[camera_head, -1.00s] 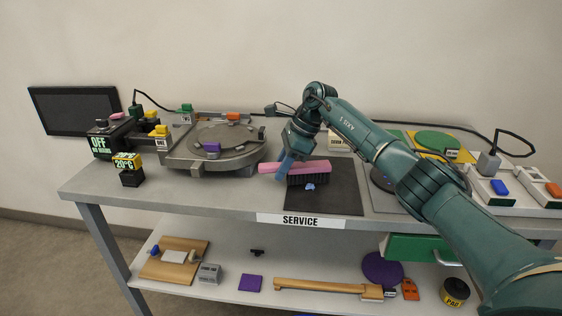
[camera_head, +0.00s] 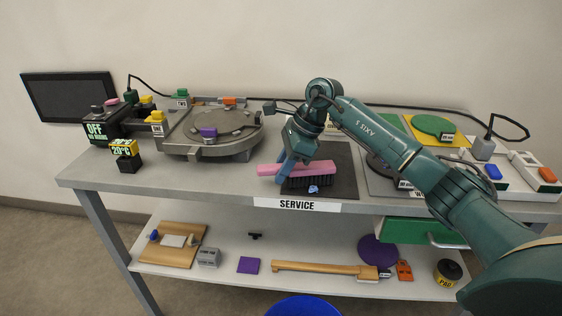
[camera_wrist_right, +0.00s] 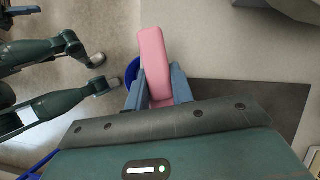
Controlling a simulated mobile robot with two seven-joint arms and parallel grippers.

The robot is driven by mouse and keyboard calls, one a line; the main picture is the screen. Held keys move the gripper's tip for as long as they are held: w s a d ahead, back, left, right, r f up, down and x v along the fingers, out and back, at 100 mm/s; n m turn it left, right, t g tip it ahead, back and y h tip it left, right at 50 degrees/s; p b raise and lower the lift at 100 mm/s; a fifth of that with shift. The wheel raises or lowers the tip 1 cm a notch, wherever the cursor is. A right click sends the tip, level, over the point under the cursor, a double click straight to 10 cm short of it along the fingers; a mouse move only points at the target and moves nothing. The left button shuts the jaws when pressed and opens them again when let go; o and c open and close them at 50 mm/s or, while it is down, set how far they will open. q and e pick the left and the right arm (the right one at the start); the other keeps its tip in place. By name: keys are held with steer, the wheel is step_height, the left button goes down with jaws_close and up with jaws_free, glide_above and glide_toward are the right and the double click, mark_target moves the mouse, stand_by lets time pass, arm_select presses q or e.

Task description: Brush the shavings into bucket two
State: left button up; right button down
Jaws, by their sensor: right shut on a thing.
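A pink brush (camera_head: 320,169) with dark bristles (camera_head: 305,182) stands bristles down on the black mat (camera_head: 340,160) at the front of the cart. My right gripper (camera_head: 285,170) is shut on its pink handle, near the left end. In the right wrist view the pink handle (camera_wrist_right: 155,62) lies between the two blue-grey fingers (camera_wrist_right: 160,92). Blue shavings (camera_head: 313,189) lie just in front of the bristles, close to the front edge. A blue bucket (camera_head: 303,306) shows partly at the bottom, below the cart; no label on it is visible. My left gripper is not in view.
A round grey machine (camera_head: 210,135) stands left of the mat. A burner-like plate, a green disc (camera_head: 434,125) and switch boxes stand to the right. The lower shelf (camera_head: 210,277) holds a wooden board, a long wooden-handled tool and a purple disc (camera_head: 378,250).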

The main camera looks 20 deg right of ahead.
steer(key=shift+s+a, duration=0.7)
steer(key=shift+s, duration=1.6)
arm_select(q)
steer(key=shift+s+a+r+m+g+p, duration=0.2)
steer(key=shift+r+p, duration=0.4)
steer(key=shift+p, duration=0.45)
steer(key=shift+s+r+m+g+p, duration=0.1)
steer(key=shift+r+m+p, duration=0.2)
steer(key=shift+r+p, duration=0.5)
arm_select(e)
steer(key=shift+w+d+r, duration=0.1)
steer(key=shift+w+r, duration=0.15)
steer(key=shift+r, duration=0.7)
steer(key=shift+w+d+r, duration=0.1)
steer(key=shift+w+r, duration=0.15)
steer(key=shift+r, duration=0.65)
steer(key=shift+w+r, duration=0.25)
steer(key=shift+r, duration=0.7)
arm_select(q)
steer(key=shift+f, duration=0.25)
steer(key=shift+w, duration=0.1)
